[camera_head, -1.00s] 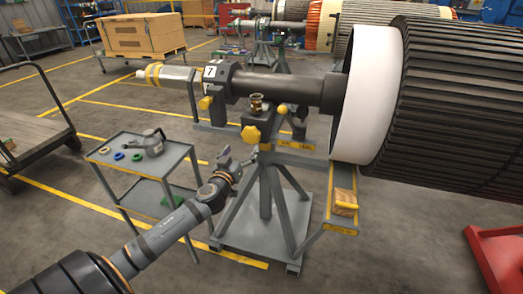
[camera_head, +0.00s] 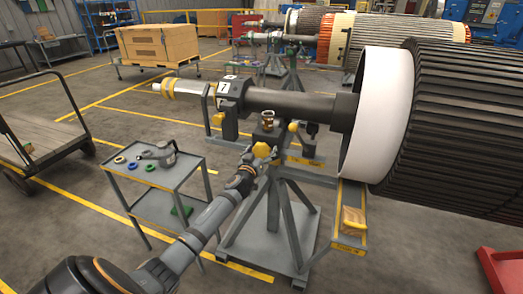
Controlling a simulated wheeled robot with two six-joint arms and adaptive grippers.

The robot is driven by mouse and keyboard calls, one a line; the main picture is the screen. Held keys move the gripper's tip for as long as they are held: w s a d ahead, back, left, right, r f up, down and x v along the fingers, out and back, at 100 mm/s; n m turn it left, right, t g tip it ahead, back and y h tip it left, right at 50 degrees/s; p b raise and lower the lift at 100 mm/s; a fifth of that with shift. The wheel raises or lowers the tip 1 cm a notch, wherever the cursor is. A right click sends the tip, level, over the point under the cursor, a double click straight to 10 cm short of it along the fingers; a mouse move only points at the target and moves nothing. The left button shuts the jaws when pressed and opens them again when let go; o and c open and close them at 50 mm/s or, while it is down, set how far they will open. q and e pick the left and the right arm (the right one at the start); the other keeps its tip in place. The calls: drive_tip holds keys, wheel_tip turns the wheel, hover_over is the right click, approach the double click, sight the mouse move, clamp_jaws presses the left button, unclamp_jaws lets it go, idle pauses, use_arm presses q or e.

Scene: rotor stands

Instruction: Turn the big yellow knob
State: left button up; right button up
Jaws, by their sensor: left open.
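The big yellow knob (camera_head: 261,149) is on the front of the grey rotor stand (camera_head: 272,214), below the dark shaft. My left gripper (camera_head: 264,160) is open, right at the knob's lower side. It partly overlaps the knob's lower edge in the picture; whether it touches the knob is too small to tell. My right gripper is not in view.
Smaller yellow knobs sit left (camera_head: 218,118) and right (camera_head: 293,127) of the big one. A brass-coloured cup-like part (camera_head: 267,120) stands above it. The large rotor (camera_head: 455,125) fills the right. A grey cart (camera_head: 187,172) with a drill-like tool stands at left.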

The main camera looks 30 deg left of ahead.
use_arm(q)
drive_tip(key=c, duration=1.2)
drive_tip(key=shift+o, duration=0.2)
drive_tip(key=shift+m, duration=0.3)
drive_tip(key=m, duration=0.3)
drive_tip(key=shift+d, duration=0.1)
drive_tip(key=m, duration=0.5)
drive_tip(key=shift+d, duration=0.1)
drive_tip(key=m, duration=0.5)
drive_tip(key=shift+d+f, duration=0.1)
drive_tip(key=shift+f, duration=0.05)
drive_tip(key=shift+f+m+p, duration=0.1)
drive_tip(key=shift+m+p, duration=0.4)
drive_tip(key=shift+m, duration=1.5)
